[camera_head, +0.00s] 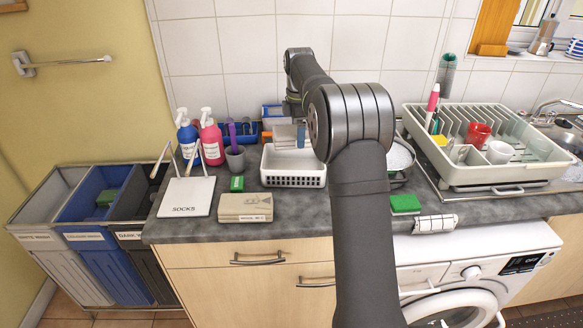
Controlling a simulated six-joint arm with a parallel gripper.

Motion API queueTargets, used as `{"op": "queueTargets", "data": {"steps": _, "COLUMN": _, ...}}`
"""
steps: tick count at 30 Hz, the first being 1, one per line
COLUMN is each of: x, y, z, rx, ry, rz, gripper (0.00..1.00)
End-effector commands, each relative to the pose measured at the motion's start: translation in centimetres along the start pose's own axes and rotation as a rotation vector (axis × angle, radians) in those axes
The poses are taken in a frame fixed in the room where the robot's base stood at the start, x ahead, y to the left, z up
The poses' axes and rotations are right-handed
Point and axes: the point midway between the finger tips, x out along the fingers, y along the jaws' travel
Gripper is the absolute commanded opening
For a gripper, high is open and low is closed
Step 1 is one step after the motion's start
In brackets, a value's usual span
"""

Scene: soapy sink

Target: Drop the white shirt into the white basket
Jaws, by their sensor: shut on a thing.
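A white slatted basket (293,181) stands on the counter behind the beige box. At the far left, a pale grey-white laundry bin (62,262) stands beside a blue bin and a dark bin. My gripper (291,118) is at the end of my arm, above the back of the white basket and partly hidden by the arm. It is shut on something. A pale patch (284,134) shows just below it, too small to tell whether it is the white shirt. I cannot make out a shirt clearly elsewhere.
A dish rack (485,175) with a red cup is at right. A green sponge (405,203) lies near the front edge.

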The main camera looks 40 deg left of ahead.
Motion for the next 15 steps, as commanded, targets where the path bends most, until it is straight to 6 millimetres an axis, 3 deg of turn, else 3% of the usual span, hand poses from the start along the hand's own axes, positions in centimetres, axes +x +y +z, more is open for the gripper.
{"op": "queueTargets", "data": {"steps": 6, "x": 1.7, "y": 0.0, "z": 0.0, "rx": 0.000, "ry": 0.000, "rz": 0.001, "gripper": 0.41}}
{"op": "queueTargets", "data": {"steps": 15, "x": 2.0, "y": 0.0, "z": 0.0, "rx": 0.000, "ry": 0.000, "rz": 0.001, "gripper": 0.41}}
